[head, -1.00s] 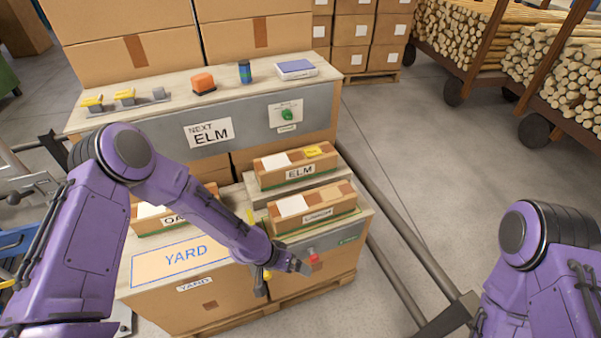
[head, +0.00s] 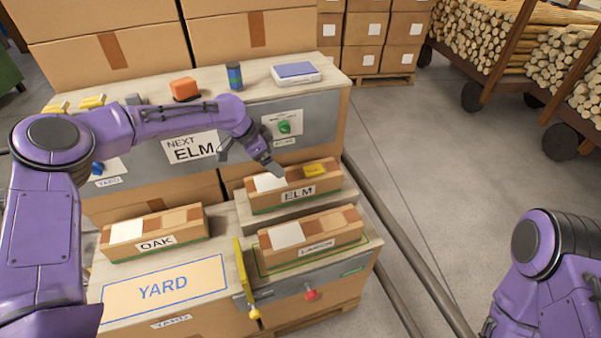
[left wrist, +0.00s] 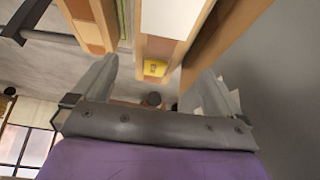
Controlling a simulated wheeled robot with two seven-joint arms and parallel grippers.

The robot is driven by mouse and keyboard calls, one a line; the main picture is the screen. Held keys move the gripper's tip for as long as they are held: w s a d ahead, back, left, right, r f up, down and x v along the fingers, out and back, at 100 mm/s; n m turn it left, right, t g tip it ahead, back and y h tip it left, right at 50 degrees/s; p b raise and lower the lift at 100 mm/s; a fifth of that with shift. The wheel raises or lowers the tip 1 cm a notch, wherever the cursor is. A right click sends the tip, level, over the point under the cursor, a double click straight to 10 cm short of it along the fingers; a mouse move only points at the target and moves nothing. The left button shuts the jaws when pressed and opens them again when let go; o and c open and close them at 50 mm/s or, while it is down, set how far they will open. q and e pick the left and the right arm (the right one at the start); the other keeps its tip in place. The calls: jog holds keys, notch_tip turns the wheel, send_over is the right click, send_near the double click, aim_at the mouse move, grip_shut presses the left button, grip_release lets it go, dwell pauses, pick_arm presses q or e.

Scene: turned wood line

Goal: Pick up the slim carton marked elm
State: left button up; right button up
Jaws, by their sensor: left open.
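The slim carton marked ELM (head: 292,180) is a long brown box with a white patch and a yellow sticker on top. It lies on a raised shelf in front of the counter. My left gripper (head: 249,160) is open and empty, above the carton's back edge, beside the counter's grey front. In the left wrist view the carton (left wrist: 163,48) lies between and beyond the open fingers (left wrist: 160,70), with its yellow sticker showing. Whether a finger touches it cannot be told. My right arm shows at the right, but its gripper is out of view.
A carton marked OAK (head: 185,225) lies left, and another labelled carton (head: 325,222) lies just in front. A yellow upright piece (head: 243,275) stands beside the YARD mat (head: 165,290). The counter's grey front (head: 330,115) rises close behind, with a NEXT ELM sign (head: 193,150).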

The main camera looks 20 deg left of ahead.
aim_at(294, 175)
pick_arm(q)
jog(key=x, duration=0.4)
jog(key=shift+d, duration=0.35)
jog(key=x, duration=0.3)
jog(key=p+x, duration=0.1)
jog(key=x, duration=0.1)
jog(key=shift+w+f, duration=0.25)
jog(key=shift+w, duration=0.2)
jog(key=c, duration=1.2)
jog(key=shift+c, duration=1.3)
jog(key=shift+r, duration=0.15)
